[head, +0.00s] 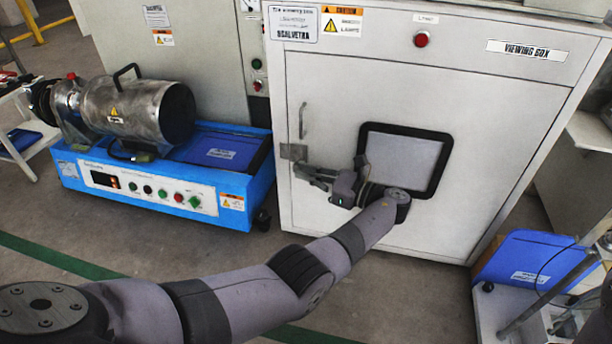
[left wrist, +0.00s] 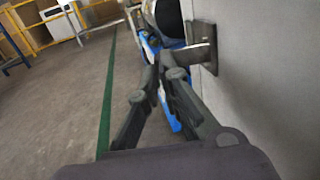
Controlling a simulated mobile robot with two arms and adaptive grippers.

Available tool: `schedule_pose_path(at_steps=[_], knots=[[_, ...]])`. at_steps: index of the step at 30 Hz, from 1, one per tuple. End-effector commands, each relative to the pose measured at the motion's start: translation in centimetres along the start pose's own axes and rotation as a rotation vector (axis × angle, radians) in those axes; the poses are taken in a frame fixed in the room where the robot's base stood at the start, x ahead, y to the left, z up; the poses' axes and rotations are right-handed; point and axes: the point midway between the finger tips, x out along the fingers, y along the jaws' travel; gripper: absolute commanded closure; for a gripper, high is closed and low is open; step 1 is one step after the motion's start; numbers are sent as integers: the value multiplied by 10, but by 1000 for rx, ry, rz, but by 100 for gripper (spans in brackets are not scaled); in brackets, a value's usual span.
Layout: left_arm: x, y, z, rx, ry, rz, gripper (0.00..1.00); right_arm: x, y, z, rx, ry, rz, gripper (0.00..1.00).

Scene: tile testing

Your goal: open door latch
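The metal latch (head: 293,152) sits on the left edge of the white viewing box door (head: 330,220), below a slim vertical handle (head: 302,121). The latch (left wrist: 201,52) also shows at the upper right in the left wrist view, sticking out from the door face. My left gripper (head: 302,171) is just below and in front of the latch, beside the door. My right gripper is not in view.
A blue test bench (head: 150,190) with a metal cylinder (head: 140,112) stands left of the box. The door has a dark-framed window (head: 405,160) behind my left wrist. The floor in front is open.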

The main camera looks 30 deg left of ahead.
Motion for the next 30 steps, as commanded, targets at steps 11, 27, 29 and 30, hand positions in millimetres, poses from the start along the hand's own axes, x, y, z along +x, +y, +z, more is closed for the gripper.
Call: schedule_pose_path(at_steps=[11, 27, 29, 30], knots=[[0, 0, 0, -1, 1, -1, 83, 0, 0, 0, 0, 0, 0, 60], [0, 0, 0, -1, 1, -1, 75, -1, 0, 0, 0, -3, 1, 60], [0, 0, 0, 0, 1, -2, 75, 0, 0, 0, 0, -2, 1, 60], [0, 0, 1, -1, 1, -5, 75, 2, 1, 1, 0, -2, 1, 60]])
